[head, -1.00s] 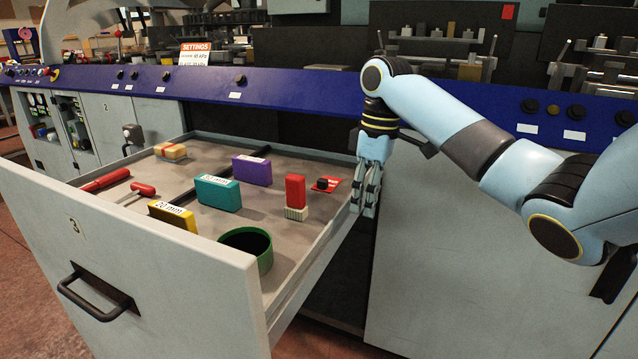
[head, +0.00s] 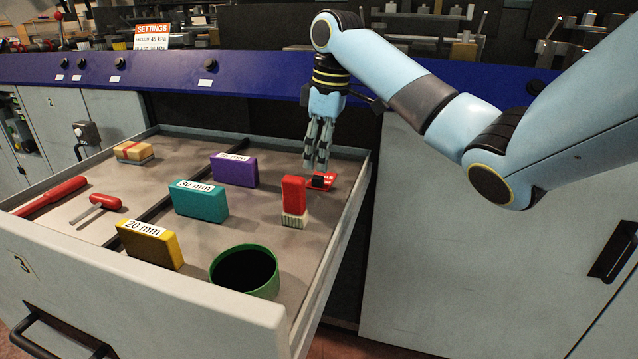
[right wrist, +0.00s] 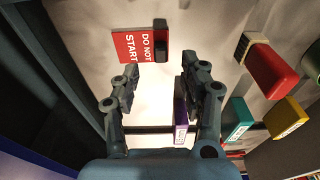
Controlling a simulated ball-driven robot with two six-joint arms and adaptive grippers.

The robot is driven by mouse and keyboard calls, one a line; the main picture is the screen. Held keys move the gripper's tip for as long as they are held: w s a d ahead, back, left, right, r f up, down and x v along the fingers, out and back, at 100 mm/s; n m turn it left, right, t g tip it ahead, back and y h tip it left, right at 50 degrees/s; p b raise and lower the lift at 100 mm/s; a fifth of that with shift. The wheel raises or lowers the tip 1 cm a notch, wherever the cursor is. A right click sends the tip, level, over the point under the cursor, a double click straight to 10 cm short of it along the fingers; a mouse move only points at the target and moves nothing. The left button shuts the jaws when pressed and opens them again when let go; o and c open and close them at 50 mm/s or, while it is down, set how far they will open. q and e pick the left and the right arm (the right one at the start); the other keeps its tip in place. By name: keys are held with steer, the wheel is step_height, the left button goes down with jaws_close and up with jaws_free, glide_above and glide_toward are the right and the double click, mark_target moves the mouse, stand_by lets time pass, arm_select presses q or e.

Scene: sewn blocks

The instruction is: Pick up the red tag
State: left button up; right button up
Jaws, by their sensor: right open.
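The red tag (head: 327,181) lies flat in the open drawer near its right wall, with a small black block (head: 318,180) on its left part. In the right wrist view the red tag (right wrist: 133,46) reads "DO NOT START", and the black block (right wrist: 161,41) sits at its edge. My right gripper (head: 315,166) hangs fingers down over the drawer, just behind and above the tag. Its fingers are apart and empty in the right wrist view (right wrist: 157,85), with the tag beyond the fingertips. My left gripper is not in view.
Purple (head: 234,170), teal (head: 200,202) and yellow (head: 150,244) blocks stand to the left. A green cup (head: 245,271) is near the front. The drawer's right wall (head: 345,228) is close to the tag.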

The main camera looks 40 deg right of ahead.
mark_target(318, 176)
steer(key=f, duration=0.2)
steer(key=f+b, duration=0.1)
steer(key=f, duration=0.1)
steer(key=shift+w+a, duration=0.2)
steer(key=shift+f, duration=0.4)
steer(key=shift+c, duration=1.5)
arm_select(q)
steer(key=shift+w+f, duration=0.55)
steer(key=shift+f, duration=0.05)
arm_select(e)
jaws_close()
